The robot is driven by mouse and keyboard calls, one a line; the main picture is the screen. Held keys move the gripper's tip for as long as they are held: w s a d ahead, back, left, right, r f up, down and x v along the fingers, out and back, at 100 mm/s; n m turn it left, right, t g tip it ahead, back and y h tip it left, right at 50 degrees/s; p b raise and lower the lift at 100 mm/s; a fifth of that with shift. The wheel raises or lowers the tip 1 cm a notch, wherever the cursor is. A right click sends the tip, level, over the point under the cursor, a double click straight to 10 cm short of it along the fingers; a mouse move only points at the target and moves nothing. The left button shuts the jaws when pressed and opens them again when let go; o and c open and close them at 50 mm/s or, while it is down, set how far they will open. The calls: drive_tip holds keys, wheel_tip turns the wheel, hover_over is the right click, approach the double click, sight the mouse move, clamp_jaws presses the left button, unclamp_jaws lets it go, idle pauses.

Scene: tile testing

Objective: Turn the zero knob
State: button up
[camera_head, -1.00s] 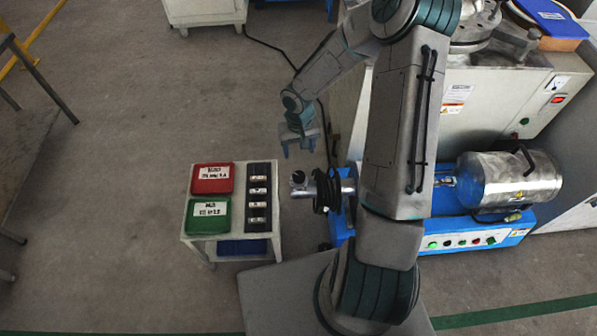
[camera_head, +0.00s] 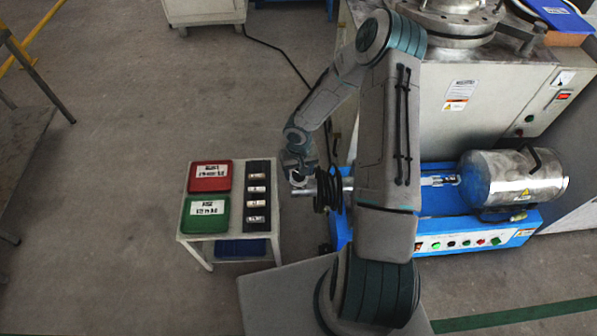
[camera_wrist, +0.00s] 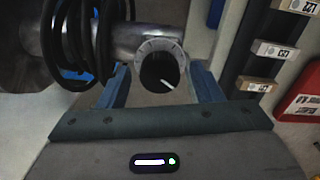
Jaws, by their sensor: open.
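The zero knob (camera_wrist: 160,71) is a round black knob with a white pointer line, set in a grey dial ring on the end of a metal cylinder (camera_wrist: 125,40). In the wrist view the pointer slants down to the right. My gripper (camera_head: 296,168) is open. In the wrist view one blue finger lies left of the knob and one right, with gaps between them and the knob. I cannot tell if the fingertips reach its depth. In the head view the knob (camera_head: 298,177) is partly hidden by my gripper.
Black cable coils (camera_head: 327,190) hang on the cylinder close beside the knob. A small table (camera_head: 203,247) to the left holds a red box (camera_head: 210,170), a green box (camera_head: 206,220) and a black strip (camera_head: 257,170) with several labelled pieces. A blue machine base (camera_head: 430,228) stands to the right.

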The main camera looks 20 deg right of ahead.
drive_tip(key=c, duration=1)
drive_tip(key=shift+n, duration=2.4)
drive_tip(key=o, duration=1)
wheel_tip(320, 180, up, 14)
drive_tip(key=p, duration=0.4)
